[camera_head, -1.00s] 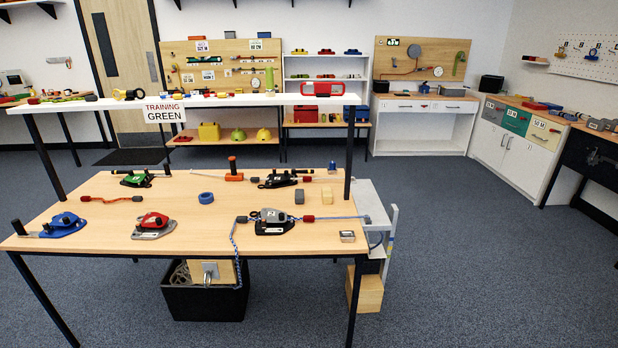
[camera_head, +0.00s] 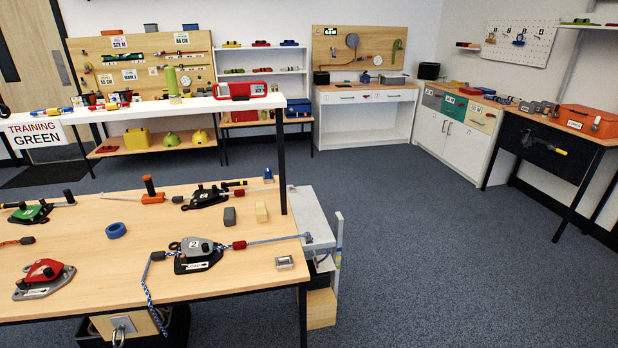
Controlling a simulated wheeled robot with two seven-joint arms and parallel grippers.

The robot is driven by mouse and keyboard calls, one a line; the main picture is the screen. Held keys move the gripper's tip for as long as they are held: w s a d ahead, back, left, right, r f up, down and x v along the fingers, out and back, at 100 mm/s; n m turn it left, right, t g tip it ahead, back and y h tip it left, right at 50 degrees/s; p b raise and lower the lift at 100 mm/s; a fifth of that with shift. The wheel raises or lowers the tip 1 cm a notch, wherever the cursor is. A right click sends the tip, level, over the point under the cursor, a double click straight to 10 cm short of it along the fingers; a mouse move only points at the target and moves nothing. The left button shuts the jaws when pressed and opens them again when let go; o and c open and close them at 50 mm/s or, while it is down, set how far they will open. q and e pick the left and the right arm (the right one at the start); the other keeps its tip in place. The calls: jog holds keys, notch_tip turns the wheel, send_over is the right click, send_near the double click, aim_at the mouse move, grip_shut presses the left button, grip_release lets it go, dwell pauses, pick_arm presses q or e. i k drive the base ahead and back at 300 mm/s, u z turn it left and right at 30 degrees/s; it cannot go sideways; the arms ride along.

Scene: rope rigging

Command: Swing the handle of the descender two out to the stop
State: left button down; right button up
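The grey descender marked 2 (camera_head: 198,255) sits on the wooden table (camera_head: 110,280), near its right side. A blue rope (camera_head: 273,240) runs through it, out to the right edge past a red sleeve and down at its left. Its black handle appears folded close to the body; its exact angle is too small to tell. Other descenders are a red one (camera_head: 44,277) at the front left, a green one (camera_head: 34,212) at the back left and a black one (camera_head: 207,196) at the back. Neither of my grippers shows.
Open carpet (camera_head: 430,250) lies to the right.

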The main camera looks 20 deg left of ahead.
aim_at(223, 184)
jog(key=z, duration=0.6)
jog(key=i, duration=1.75)
jog(key=u, duration=0.8)
jog(key=i, duration=0.75)
jog(key=u, duration=0.8)
